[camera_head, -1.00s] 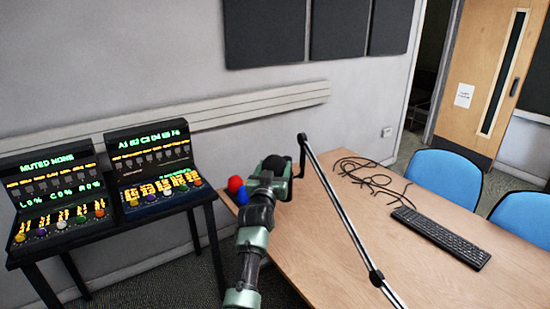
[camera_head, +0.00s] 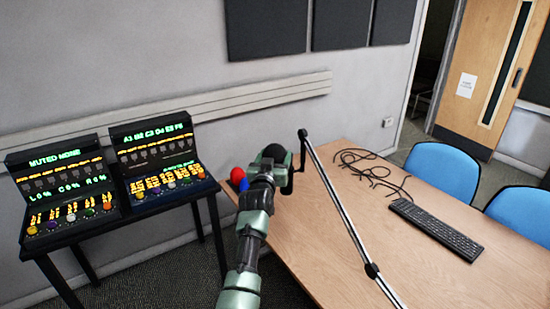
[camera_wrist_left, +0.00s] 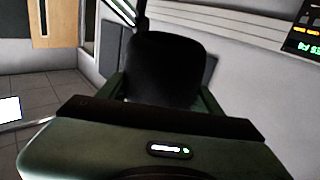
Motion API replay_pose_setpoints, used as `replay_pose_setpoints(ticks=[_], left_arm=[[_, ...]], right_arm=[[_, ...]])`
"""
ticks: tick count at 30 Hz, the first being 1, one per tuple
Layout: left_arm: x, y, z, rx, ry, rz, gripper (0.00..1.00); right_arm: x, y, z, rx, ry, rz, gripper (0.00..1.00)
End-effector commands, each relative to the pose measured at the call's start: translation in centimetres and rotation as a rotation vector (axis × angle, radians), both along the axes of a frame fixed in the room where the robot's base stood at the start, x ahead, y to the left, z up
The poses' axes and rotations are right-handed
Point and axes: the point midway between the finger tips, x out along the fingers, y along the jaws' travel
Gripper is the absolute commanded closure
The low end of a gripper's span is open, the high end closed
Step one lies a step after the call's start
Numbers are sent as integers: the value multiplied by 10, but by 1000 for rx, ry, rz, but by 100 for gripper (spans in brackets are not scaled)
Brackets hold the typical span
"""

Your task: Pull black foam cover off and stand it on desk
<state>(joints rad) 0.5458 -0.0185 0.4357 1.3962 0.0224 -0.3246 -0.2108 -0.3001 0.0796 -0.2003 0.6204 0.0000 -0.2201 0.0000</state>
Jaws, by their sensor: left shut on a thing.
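The black foam cover (camera_head: 274,151) is a dark rounded shape at the upper end of the boom arm (camera_head: 340,205) in the head view. My left gripper (camera_head: 273,161) is around it, above the desk's left end. In the left wrist view the cover (camera_wrist_left: 165,62) fills the gap between the green fingers, and the gripper (camera_wrist_left: 163,85) is shut on it. A thin dark part rises behind the cover. Whether the cover still sits on the microphone cannot be seen. My right gripper is not in view.
The wooden desk (camera_head: 320,255) has open room in front of the keyboard (camera_head: 436,230). Black cables (camera_head: 370,172) lie farther back. A red ball (camera_head: 237,175) and a blue ball (camera_head: 243,188), partly hidden, are by my gripper. Two consoles (camera_head: 160,165) stand left; blue chairs (camera_head: 445,172) stand right.

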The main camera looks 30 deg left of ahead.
Motion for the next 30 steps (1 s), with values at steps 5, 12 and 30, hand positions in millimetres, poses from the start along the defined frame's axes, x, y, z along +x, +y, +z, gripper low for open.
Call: replay_pose_setpoints(ticks=[5,12,30], left_arm=[[0,0,12,1,-1,0,73],[0,0,24,1,-1,0,73],[0,0,52,1,-2,0,73]], right_arm=[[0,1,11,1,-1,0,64],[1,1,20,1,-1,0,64],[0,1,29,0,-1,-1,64]])
